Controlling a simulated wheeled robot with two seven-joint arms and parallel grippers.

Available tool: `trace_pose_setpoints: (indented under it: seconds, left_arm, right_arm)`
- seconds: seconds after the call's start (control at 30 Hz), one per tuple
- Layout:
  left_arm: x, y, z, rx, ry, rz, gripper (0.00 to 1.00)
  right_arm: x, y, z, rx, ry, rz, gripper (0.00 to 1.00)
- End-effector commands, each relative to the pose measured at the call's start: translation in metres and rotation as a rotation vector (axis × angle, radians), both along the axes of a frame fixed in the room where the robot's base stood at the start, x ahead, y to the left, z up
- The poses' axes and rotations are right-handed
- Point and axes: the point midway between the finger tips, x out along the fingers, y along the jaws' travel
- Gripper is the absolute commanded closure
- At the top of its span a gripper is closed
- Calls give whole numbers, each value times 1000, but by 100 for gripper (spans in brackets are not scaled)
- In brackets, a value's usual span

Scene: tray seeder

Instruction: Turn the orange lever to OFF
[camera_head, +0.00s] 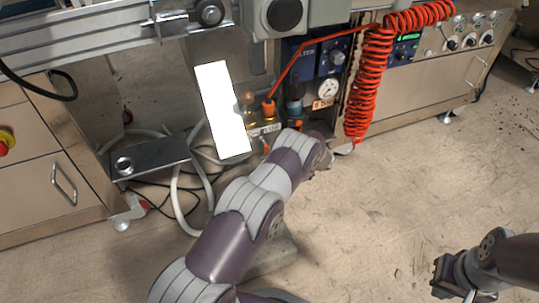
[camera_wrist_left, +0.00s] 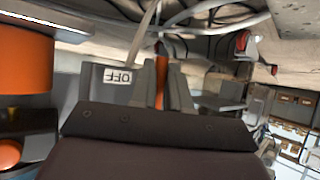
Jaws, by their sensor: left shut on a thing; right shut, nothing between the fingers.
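The orange lever (camera_wrist_left: 160,82) shows in the left wrist view as a narrow upright strip between the fingers of my left gripper (camera_wrist_left: 161,92). These fingers are shut on it. A grey plate with a white OFF label (camera_wrist_left: 117,76), seen upside down, is just left of the fingers. In the head view my left arm reaches to the front of the machine, and its wrist and forearm hide most of the lever area; the fingers are not clear there. My right gripper (camera_head: 446,278) is shut and empty, low at the right above the floor.
A red coiled hose (camera_head: 369,85) hangs right of my left wrist. A pressure gauge (camera_head: 328,88) and a blue regulator panel (camera_head: 331,58) are behind it. A bright white panel (camera_head: 222,108) stands to the left. A large orange part (camera_wrist_left: 25,58) is close at the left wrist view's edge.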

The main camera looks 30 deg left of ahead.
Motion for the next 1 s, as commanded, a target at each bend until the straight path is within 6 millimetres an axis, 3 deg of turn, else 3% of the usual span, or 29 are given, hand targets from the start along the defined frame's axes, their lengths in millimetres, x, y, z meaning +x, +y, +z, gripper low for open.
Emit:
trace_pose_setpoints:
  seconds: [0.03, 0.07, 0.1, 0.37, 0.47, 0.73, 1.0]
  left_arm:
    - [1, 0, 0, 0, -3, -1, 100]
    - [1, -1, 0, 0, -3, -1, 81]
    - [1, -1, 0, 0, -2, -2, 74]
    - [1, -1, 1, 1, -1, -2, 74]
    - [0, -9, 10, 2, -1, -4, 74]
    - [-8, -68, 51, 1, -2, -5, 74]
    - [-13, -105, 67, 0, -2, -3, 74]
  right_arm:
    - [0, 0, 0, 0, 0, 0, 100]
    - [0, 0, -1, 0, 0, 0, 100]
    - [0, 0, -1, 0, 0, 0, 100]
    - [0, 0, 0, 0, 0, 0, 100]
    - [0, 0, 9, 0, 0, 0, 100]
    - [0, 0, 51, 0, 0, 0, 100]
    - [0, 0, 65, 0, 0, 0, 100]
